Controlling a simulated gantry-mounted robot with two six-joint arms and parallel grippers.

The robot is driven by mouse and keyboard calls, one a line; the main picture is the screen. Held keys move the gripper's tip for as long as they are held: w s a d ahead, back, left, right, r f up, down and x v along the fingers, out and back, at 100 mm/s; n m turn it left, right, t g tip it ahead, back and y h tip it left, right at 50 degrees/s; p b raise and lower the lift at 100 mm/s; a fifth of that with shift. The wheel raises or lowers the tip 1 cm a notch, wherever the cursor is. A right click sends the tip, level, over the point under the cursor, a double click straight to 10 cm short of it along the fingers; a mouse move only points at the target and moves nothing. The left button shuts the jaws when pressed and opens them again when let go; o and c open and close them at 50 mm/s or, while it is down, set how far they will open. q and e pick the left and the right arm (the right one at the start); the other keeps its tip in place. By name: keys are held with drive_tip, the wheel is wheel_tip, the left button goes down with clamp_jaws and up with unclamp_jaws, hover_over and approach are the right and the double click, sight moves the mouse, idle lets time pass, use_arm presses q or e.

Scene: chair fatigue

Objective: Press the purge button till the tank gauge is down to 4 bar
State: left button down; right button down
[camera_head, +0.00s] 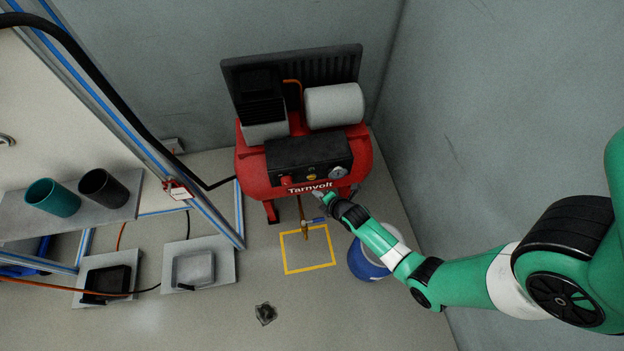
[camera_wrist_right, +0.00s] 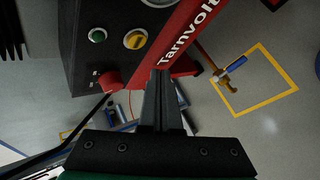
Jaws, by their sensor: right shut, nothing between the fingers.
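The red Tarnvolt compressor (camera_head: 250,165) stands against the back wall with a black control panel (camera_head: 290,155) on its front. The gauge reading is too small to make out. I cannot tell which control is the purge button. My right gripper (camera_head: 317,194) is shut and empty, just in front of the tank below the panel. Its closed fingers (camera_wrist_right: 162,76) show beside the panel in the right wrist view, apparently touching no button.
A blue-handled valve (camera_wrist_right: 236,66) on a brass pipe hangs over a yellow floor square (camera_head: 287,260). A blue bucket (camera_head: 365,268) stands partly behind my right arm. Two trays (camera_head: 225,270) and a shelf (camera_head: 120,212) with cups are left. A dark scrap (camera_head: 265,313) lies on otherwise open floor.

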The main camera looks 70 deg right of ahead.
sight(312, 178)
drive_tip(key=shift+w+d+b, duration=0.2)
drive_tip(key=shift+w+d, duration=0.25)
drive_tip(key=shift+d, duration=0.25)
drive_tip(key=shift+w+d+b, duration=0.15)
drive_tip(key=shift+w+d, duration=0.3)
drive_tip(key=shift+d, duration=0.2)
drive_tip(key=shift+w, duration=0.1)
idle(1.0)
drive_tip(key=shift+w+d, duration=0.15)
drive_tip(key=shift+d, duration=0.2)
drive_tip(key=shift+w+d+b, duration=0.2)
drive_tip(key=shift+d+b, duration=0.05)
drive_tip(key=shift+b, duration=0.1)
idle(0.4)
drive_tip(key=shift+a, duration=0.1)
idle(0.9)
drive_tip(key=shift+s+a+p, duration=0.4)
drive_tip(key=shift+a+p, duration=0.05)
drive_tip(key=shift+a, duration=0.05)
